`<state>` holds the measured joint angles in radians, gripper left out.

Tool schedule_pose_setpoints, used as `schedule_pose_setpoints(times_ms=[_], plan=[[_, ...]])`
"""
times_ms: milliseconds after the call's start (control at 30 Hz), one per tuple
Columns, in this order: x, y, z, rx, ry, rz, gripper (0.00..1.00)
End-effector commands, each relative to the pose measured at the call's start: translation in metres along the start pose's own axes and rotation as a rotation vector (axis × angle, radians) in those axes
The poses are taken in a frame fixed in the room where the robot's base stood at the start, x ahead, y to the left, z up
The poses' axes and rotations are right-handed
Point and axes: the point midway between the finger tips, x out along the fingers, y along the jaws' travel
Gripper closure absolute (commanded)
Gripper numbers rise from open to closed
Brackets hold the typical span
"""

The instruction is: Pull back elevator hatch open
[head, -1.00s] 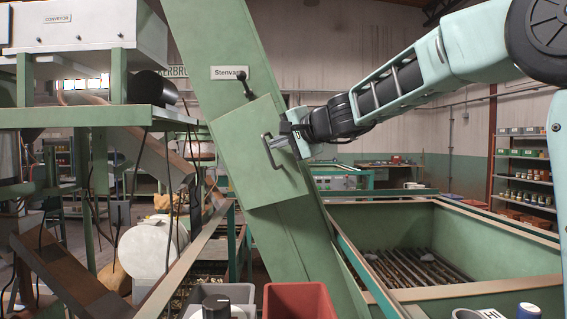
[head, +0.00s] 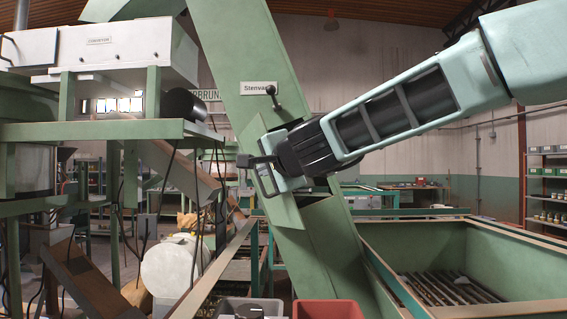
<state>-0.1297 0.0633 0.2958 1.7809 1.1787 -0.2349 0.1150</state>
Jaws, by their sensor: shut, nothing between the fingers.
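The elevator is a sloping green casing (head: 232,45) with a "Stenvar…" label, in the middle of the head view. Its hatch (head: 284,212) is a green panel below the label and seems to stand partly swung out from the casing. A dark strip shows near its upper edge and a brownish one lower right. The hatch's metal handle (head: 266,181) is on its front. My gripper (head: 245,160) is shut, its dark fingers at the top of the handle. Whether they touch it I cannot tell. My black wrist and hand cover much of the hatch.
A small black-knobbed lever (head: 272,92) sticks out just above the hatch. A large green hopper with a grate (head: 420,240) stands at the right. A red bin (head: 328,309) and a grey bin (head: 232,305) are at the bottom. A conveyor frame (head: 90,133) is at the left.

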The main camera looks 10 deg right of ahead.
Motion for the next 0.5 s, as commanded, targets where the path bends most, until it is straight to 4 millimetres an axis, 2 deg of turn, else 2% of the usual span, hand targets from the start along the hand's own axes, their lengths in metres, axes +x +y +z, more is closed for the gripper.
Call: schedule_pose_setpoints(times_ms=[33,200,500], plan=[[0.002,-0.003,0.011,-0.002,0.028,0.002,1.00],[0.011,-0.002,0.035,-0.001,0.154,-0.002,1.00],[0.027,0.001,0.066,-0.002,0.212,-0.003,1.00]])
